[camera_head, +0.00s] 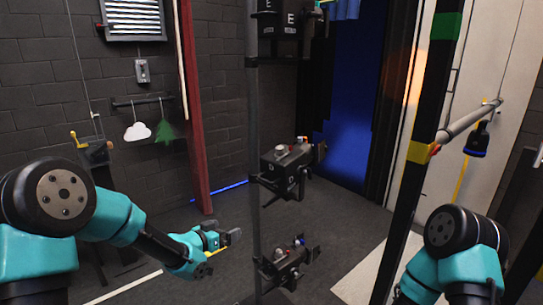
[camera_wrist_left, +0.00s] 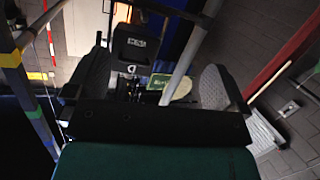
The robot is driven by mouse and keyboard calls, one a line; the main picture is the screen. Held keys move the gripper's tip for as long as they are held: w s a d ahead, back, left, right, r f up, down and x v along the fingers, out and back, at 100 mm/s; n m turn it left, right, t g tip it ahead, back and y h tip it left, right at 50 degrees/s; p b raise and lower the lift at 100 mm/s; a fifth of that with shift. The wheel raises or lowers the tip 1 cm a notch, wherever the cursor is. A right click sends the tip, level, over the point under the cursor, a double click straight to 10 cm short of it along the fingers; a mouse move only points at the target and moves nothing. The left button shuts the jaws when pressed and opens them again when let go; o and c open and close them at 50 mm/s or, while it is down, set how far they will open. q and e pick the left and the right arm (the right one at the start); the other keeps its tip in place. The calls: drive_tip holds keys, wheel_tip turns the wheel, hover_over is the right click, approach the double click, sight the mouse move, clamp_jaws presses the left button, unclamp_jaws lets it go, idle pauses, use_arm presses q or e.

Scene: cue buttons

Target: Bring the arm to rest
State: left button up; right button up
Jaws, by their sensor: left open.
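My left gripper (camera_head: 222,240) is in the lower middle of the head view, left of the dark pole (camera_head: 254,130). Its jaws are open and nothing shows between them. In the left wrist view the two fingers of my left gripper (camera_wrist_left: 150,88) stand wide apart. A dark box with buttons on top (camera_head: 284,165) is mounted on the pole, above and right of the gripper. A lower button box (camera_head: 285,264) sits to the gripper's right, apart from it. My right arm (camera_head: 455,245) shows at the lower right; its gripper is not visible.
More dark boxes (camera_head: 290,28) marked E are high on the pole. A black post with green and yellow bands (camera_head: 408,180) stands before my right arm. A cloud (camera_head: 137,131) and a tree (camera_head: 165,132) hang at the left wall. Floor is open left of the pole.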

use_arm(q)
drive_tip(key=s+a+f+n+g+y, duration=0.1)
drive_tip(key=s+f+g, duration=0.15)
drive_tip(key=f, duration=0.45)
drive_tip(key=s+a+f+n+g+y, duration=0.15)
drive_tip(key=s+f, duration=0.25)
drive_tip(key=f, duration=0.4)
drive_tip(key=s+a+f+n+g+y, duration=0.1)
drive_tip(key=s+f+g, duration=0.3)
drive_tip(key=s+f, duration=0.4)
drive_tip(key=s+f+n+g+y, duration=0.1)
drive_tip(key=s+f+n+g, duration=0.2)
drive_tip(key=s+f, duration=0.6)
drive_tip(key=s+g, duration=0.1)
drive_tip(key=s, duration=0.7)
drive_tip(key=shift+s+a+f, duration=0.25)
drive_tip(key=shift+a, duration=0.1)
drive_tip(key=shift+n, duration=0.25)
drive_tip(key=shift+c, duration=0.3)
